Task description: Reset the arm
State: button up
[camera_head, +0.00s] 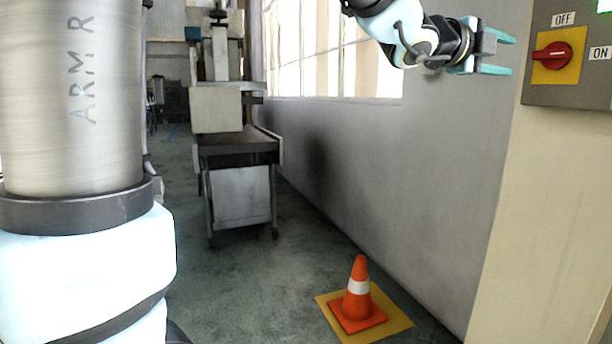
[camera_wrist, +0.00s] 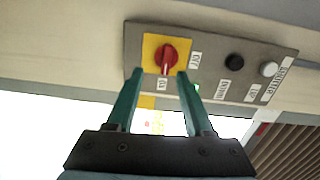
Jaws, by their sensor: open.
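My gripper (camera_head: 500,54) is at the upper right of the head view, with its two teal fingers apart and nothing between them. It points right, toward a grey control panel (camera_head: 572,97), with a gap between fingertips and panel. The panel carries a red rotary switch (camera_head: 552,56) on a yellow plate, with OFF above and ON to the right. In the wrist view my gripper (camera_wrist: 160,75) is open, its fingertips just below the red switch (camera_wrist: 166,58) in the picture. The switch is not held.
An orange cone (camera_head: 358,296) stands on a yellow floor square (camera_head: 398,322) below the panel. A grey wall with a window (camera_head: 330,50) runs behind my arm. A workbench machine (camera_head: 237,150) stands at the back left. The wrist view also shows black (camera_wrist: 235,61) and white (camera_wrist: 269,69) buttons.

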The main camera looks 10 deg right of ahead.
jog(key=w+a+f+n+t+y, duration=0.5)
jog(key=w+a+f+n+y, duration=0.2)
jog(key=w+a+f+n, duration=0.55)
jog(key=w+a+f+n+g+y, duration=0.15)
jog(key=a+f+n+y, duration=0.4)
jog(key=a+f, duration=0.85)
jog(key=s+a+f+n+g+y, duration=0.2)
jog(key=s+a+f+n+g, duration=0.2)
jog(key=s+a+f+n, duration=0.5)
jog(key=s+a+f+n+g+y, duration=0.2)
jog(key=s+a+f+n+g, duration=0.25)
jog(key=a, duration=0.75)
notch_tip(320, 180, up, 25)
jog(key=t+p, duration=0.1)
jog(key=p, duration=2.4)
jog(key=shift+s+d+p, duration=0.25)
jog(key=shift+s+p, duration=0.1)
jog(key=shift+s, duration=0.1)
jog(key=shift+d+m, duration=0.15)
jog(key=shift+m, duration=0.1)
